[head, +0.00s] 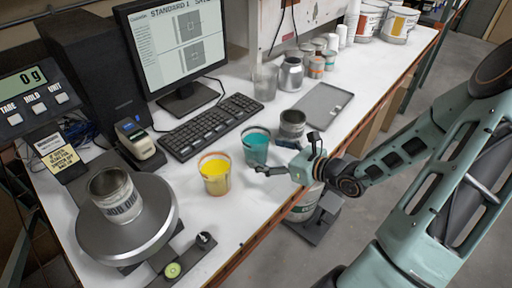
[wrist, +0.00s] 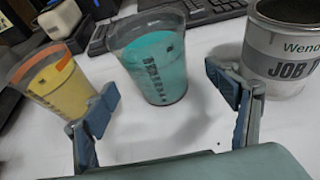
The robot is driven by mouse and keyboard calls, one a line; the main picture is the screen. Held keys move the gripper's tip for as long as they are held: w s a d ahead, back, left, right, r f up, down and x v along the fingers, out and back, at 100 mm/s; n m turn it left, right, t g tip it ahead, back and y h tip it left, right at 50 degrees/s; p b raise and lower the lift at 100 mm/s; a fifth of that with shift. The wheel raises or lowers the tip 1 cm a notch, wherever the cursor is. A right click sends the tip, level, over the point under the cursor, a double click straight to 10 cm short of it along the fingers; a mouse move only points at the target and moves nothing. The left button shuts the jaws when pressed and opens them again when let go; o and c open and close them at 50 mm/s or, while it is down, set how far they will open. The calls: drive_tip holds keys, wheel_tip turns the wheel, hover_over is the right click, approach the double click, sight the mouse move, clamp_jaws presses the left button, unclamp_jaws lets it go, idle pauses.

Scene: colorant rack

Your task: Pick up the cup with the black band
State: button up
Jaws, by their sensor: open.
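My gripper (head: 284,155) is open and empty, close over the table's front edge. In the wrist view its two fingers (wrist: 166,98) stand apart, with the teal cup (wrist: 158,68) ahead between them. This clear cup holds teal liquid, has dark print on its side and a greyish band below the rim; I cannot tell if that band is black. It stands upright just beyond the gripper in the head view (head: 256,148). A yellow cup (head: 215,176) with an orange band stands to its left, also in the wrist view (wrist: 55,87). The fingers touch neither cup.
A metal can (head: 292,126) stands close to the right finger, large in the wrist view (wrist: 287,50). A keyboard (head: 212,127) lies behind the cups, a grey tray (head: 322,106) farther right. A scale (head: 130,232) with a can is at left. Several cups stand at the back.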

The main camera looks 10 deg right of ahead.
drive_tip(key=x, duration=0.5)
drive_tip(key=shift+a+r, duration=0.1)
drive_tip(key=shift+r, duration=0.05)
drive_tip(key=c, duration=1.6)
